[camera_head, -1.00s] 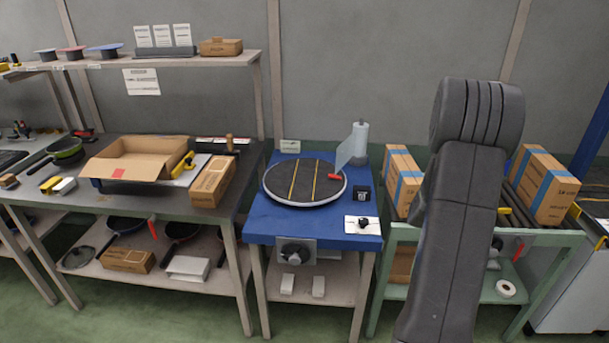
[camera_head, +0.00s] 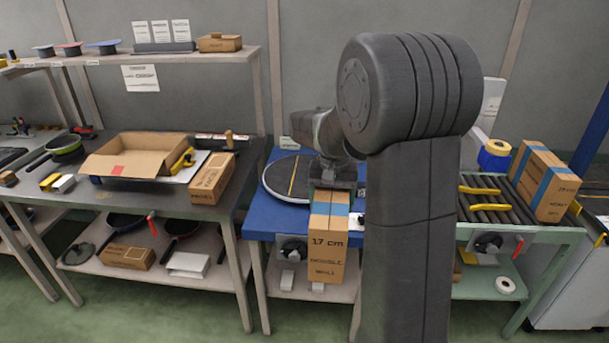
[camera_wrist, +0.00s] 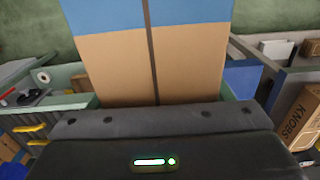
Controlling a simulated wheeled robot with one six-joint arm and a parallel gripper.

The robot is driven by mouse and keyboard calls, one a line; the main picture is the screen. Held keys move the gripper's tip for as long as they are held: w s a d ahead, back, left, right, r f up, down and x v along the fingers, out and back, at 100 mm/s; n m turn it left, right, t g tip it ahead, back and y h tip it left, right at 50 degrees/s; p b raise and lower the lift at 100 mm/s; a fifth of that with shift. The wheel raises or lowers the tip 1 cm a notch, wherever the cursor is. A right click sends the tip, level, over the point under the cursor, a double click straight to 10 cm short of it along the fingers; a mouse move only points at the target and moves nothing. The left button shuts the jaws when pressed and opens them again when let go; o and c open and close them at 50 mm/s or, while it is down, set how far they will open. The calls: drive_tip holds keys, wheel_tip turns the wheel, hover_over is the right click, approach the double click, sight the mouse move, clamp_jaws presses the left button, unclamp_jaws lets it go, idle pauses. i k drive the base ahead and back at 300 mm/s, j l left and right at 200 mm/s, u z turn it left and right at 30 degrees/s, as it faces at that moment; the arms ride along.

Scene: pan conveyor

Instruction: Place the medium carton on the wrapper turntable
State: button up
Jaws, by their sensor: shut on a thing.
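My gripper (camera_head: 334,186) is shut on the top of a brown carton with blue tape, marked "17 cm" (camera_head: 326,245). The carton hangs upright in front of the near edge of the blue wrapper table (camera_head: 262,222). In the wrist view the held carton (camera_wrist: 155,65) fills the upper middle, beyond my gripper's dark body. The wrapper turntable (camera_head: 277,182), a dark disc with yellow lines and a pale rim, lies behind and above the carton in the head view. My arm hides its right part.
Another blue-taped carton (camera_head: 548,185) stands on the roller conveyor (camera_head: 490,203) at right, near a blue tape roll (camera_head: 494,155). At left, an open box (camera_head: 135,158) and a brown carton (camera_head: 212,178) stand on the dark bench (camera_head: 80,205).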

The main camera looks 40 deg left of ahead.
sight(304, 173)
drive_tip(key=i+j, duration=0.55)
drive_tip(key=j, duration=0.15)
drive_tip(key=i+j, duration=0.6)
drive_tip(key=j, duration=0.15)
